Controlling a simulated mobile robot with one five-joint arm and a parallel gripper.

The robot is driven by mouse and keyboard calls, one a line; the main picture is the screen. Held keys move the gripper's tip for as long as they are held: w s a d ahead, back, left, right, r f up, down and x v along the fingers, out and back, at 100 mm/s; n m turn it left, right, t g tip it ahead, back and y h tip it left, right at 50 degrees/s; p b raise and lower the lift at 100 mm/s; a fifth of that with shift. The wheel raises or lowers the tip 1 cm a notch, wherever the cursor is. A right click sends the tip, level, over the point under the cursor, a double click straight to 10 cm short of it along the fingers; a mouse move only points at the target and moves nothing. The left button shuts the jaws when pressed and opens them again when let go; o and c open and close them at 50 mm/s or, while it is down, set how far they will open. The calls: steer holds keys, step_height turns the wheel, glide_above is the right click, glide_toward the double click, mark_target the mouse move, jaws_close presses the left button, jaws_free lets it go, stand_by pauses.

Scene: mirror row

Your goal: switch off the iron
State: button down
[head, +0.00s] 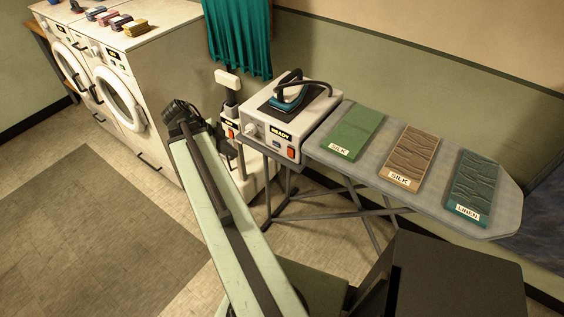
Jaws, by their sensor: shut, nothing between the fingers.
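The iron (289,92), teal with a dark handle, rests on a dark plate on top of a white base station (318,103). The station stands on the left end of the ironing board. Its front has a pale round knob (250,128), a lit display reading READY (281,134), and an orange-red switch (291,153) near the right corner. Which way the switch is set is too small to tell. My gripper (182,112), dark, is at the far end of my pale green arm, left of the station and apart from it. It is shut and empty.
The ironing board (489,228) carries a green cloth (358,126) and a brown cloth (410,150), both labelled SILK, and a teal cloth labelled LINEN (475,180). A white upright unit (228,80) stands between my gripper and the station. Washers (122,98) stand left.

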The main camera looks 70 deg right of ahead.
mark_target(290, 153)
steer(key=s+d+m+g, duration=0.1)
steer(key=s+d+m, duration=0.4)
steer(key=s, duration=0.3)
steer(key=shift+s+d+f+m+g+b, duration=0.2)
steer(key=shift+d+m+g+b, duration=0.25)
steer(key=shift+m, duration=0.35)
steer(key=shift+f, duration=0.15)
steer(key=s+d+f+b, duration=0.4)
steer(key=d+b, duration=0.1)
steer(key=s+d+f+b, duration=0.1)
steer(key=d+f+b, duration=0.1)
steer(key=f, duration=0.1)
steer(key=shift+s+d, duration=0.25)
steer(key=shift+s, duration=0.15)
